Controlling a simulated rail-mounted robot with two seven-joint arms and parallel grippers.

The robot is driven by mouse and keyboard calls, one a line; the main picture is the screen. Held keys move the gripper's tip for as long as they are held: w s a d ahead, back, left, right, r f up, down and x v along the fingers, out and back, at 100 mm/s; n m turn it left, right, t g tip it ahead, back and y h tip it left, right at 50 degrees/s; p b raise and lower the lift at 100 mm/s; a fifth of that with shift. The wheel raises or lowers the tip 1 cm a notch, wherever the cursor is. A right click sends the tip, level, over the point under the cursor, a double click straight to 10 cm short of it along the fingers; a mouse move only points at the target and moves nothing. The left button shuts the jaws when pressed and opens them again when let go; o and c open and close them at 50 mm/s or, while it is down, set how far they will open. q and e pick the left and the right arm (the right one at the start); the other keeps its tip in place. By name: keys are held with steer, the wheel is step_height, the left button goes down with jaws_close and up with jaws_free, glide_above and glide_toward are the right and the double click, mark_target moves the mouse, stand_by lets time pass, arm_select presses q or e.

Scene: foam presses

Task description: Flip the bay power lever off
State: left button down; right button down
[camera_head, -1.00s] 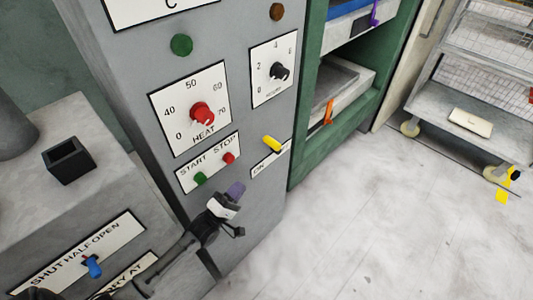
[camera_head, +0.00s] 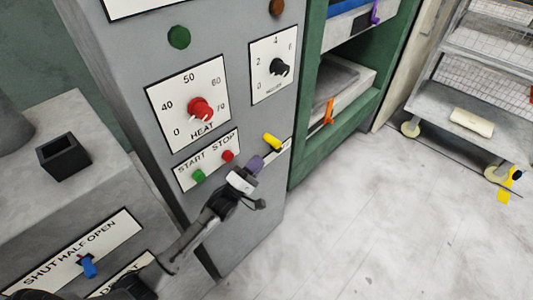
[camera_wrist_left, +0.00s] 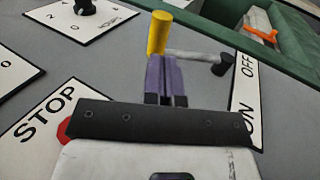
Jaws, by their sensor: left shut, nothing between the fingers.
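The bay power lever has a yellow handle (camera_head: 272,141) on the grey control panel, right of the STOP button. In the left wrist view the yellow handle (camera_wrist_left: 159,33) stands at the end of a pale bar running right to a dark pivot (camera_wrist_left: 222,62). Beside it is a white plate (camera_wrist_left: 244,95) marked OFF at the far end and ON at the near end. My left gripper (camera_head: 255,164) is shut and empty, just below the handle. Its purple fingertips (camera_wrist_left: 166,75) overlap the handle's base in the wrist view; contact cannot be told. My right gripper is out of view.
The red STOP button (camera_head: 227,156) and green START button (camera_head: 198,175) are close to the left of my gripper. The red HEAT knob (camera_head: 201,108) is above. A green press frame (camera_head: 345,133) stands to the right. Open floor lies at lower right.

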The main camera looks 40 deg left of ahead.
mark_target(277, 146)
arm_select(q)
steer(key=shift+b+x, duration=0.55)
steer(key=shift+x, duration=1.8)
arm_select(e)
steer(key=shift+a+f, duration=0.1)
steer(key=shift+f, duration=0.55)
